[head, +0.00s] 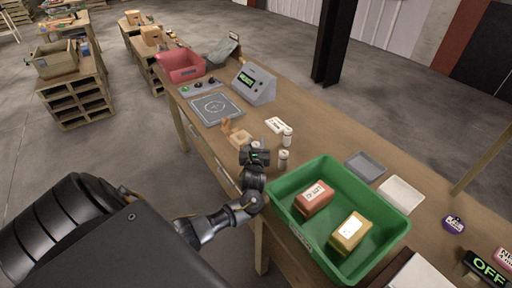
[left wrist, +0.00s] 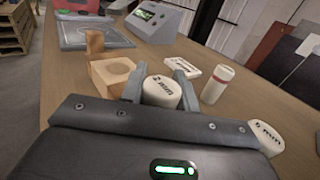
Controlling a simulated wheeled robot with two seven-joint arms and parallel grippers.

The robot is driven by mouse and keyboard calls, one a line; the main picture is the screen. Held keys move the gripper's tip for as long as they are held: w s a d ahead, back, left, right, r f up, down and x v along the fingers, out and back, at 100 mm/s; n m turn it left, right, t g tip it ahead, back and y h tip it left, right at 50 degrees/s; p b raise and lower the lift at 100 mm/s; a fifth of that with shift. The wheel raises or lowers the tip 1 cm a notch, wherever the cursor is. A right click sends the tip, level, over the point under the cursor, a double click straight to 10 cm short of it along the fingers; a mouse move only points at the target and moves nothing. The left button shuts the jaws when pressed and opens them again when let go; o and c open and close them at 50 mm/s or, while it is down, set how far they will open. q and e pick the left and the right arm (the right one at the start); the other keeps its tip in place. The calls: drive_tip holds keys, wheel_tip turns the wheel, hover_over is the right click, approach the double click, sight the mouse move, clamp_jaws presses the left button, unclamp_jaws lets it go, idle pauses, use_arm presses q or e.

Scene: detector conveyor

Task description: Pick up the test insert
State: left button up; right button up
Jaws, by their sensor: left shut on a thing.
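My left gripper (head: 256,152) is over the near edge side of the workbench, beside the wooden holder. In the left wrist view its fingers (left wrist: 160,88) are shut on a white, round test insert (left wrist: 162,93) with dark lettering too small to read. The insert looks upright; I cannot tell whether it touches the table. The wooden holder (head: 240,138) with a round recess stands just left of it and also shows in the left wrist view (left wrist: 117,76). Two similar white cylinders stand nearby, one (head: 287,137) with a red band (left wrist: 218,84), the other (head: 283,160) closer to the green crate. My right gripper is not in view.
A green crate (head: 284,208) with a red and a yellow package is to the right. A white flat piece (head: 277,125) lies behind the cylinders. A detector plate (head: 216,109), a display box (head: 254,85) and a red bin (head: 181,66) stand farther back.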

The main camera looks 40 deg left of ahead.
use_arm(q)
drive_tip(key=s+a+r+p, duration=0.2)
drive_tip(key=s+a+r, duration=0.2)
drive_tip(key=s+r, duration=0.7)
drive_tip(key=shift+s+a+r+p, duration=0.15)
drive_tip(key=shift+s+r+p, duration=0.15)
drive_tip(key=shift+s, duration=0.8)
